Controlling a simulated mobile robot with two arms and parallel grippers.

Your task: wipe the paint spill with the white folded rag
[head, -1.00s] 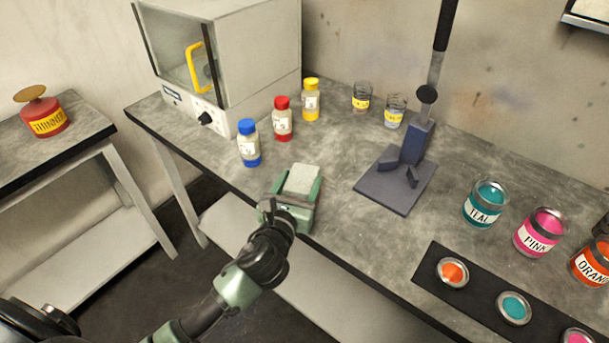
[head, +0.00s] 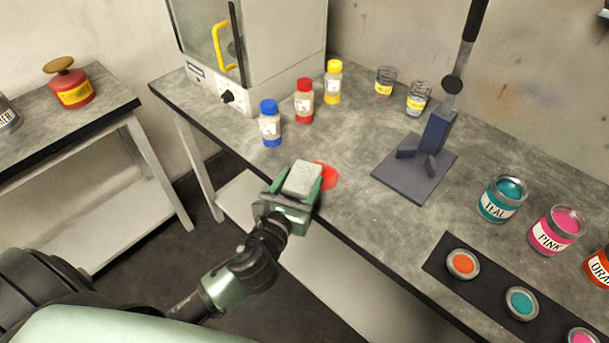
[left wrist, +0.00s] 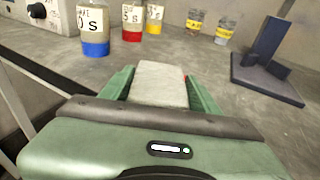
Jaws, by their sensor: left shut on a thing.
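The white folded rag (head: 303,178) is held between the green fingers of my left gripper (head: 305,182), near the front edge of the workbench. In the left wrist view the rag (left wrist: 161,84) sits between both fingers. The red paint spill (head: 328,176) shows on the bench just right of and behind the rag, partly hidden by the gripper. Only a sliver of red shows beside the right finger in the left wrist view. Whether the rag touches the bench cannot be told. My right gripper is not in view.
Blue (head: 270,124), red (head: 304,99) and yellow (head: 333,82) capped bottles stand behind the spill. A dark press stand (head: 416,170) is to its right. Paint cans, including teal (head: 502,199), and a black strip with open tins (head: 440,262) lie farther right.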

